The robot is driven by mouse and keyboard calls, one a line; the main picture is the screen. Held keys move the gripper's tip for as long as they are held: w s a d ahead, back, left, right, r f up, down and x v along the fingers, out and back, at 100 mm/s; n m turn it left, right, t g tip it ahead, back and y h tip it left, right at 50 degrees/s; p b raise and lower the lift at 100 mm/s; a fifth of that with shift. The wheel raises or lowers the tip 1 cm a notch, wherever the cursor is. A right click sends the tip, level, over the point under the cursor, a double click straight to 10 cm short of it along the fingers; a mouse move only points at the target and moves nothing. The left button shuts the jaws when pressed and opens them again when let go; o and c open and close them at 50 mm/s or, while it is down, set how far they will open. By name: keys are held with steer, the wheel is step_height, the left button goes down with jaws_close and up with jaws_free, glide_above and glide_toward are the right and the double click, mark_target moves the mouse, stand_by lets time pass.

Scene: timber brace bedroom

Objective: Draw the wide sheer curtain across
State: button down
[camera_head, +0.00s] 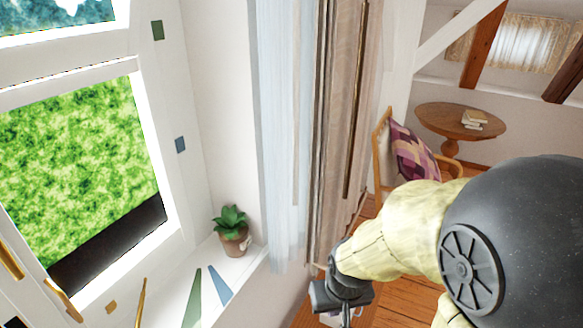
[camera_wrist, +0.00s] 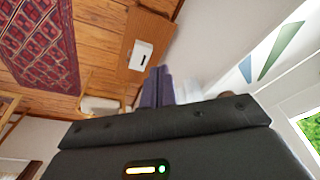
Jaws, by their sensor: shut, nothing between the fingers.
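The sheer curtain (camera_head: 285,130) hangs gathered in a narrow pale blue-white bunch at the right side of the window recess in the head view. A heavier brown-beige drape (camera_head: 340,110) hangs directly right of it. My gripper (camera_head: 345,312) is low in the head view, near the drape's lower end and right of the sheer's hem. In the wrist view its dark fingers (camera_wrist: 158,88) are together with nothing between them. The wrist housing hides part of that view. I cannot tell whether the gripper touches the drape.
A potted plant (camera_head: 234,232) stands on the white window sill (camera_head: 185,275), close to the sheer. A chair with a purple cushion (camera_head: 412,150) and a round wooden table (camera_head: 440,118) stand behind. A patterned rug (camera_wrist: 40,45) lies on the wooden floor.

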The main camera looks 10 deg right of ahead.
stand_by(0.3)
steer(key=w+d+r+m+t+b, duration=0.1)
steer(key=w+d+r+m+t, duration=0.25)
steer(key=w, duration=0.45)
steer(key=w+d+r+m+t+b, duration=0.1)
steer(key=w+d+r+m+t, duration=0.15)
steer(key=w+m+t, duration=0.4)
steer(key=w+a+r+m+t+y, duration=0.1)
steer(key=w+r+t+y, duration=0.1)
steer(key=r, duration=0.3)
steer(key=w+a+r+m+t+y+b, duration=0.1)
steer(key=w+r+m+y, duration=0.1)
steer(key=r+y, duration=0.3)
steer(key=shift+w+a+r+t, duration=0.2)
steer(key=shift+w+r+t, duration=0.2)
steer(key=shift+w, duration=0.25)
steer(key=shift+w, duration=0.1)
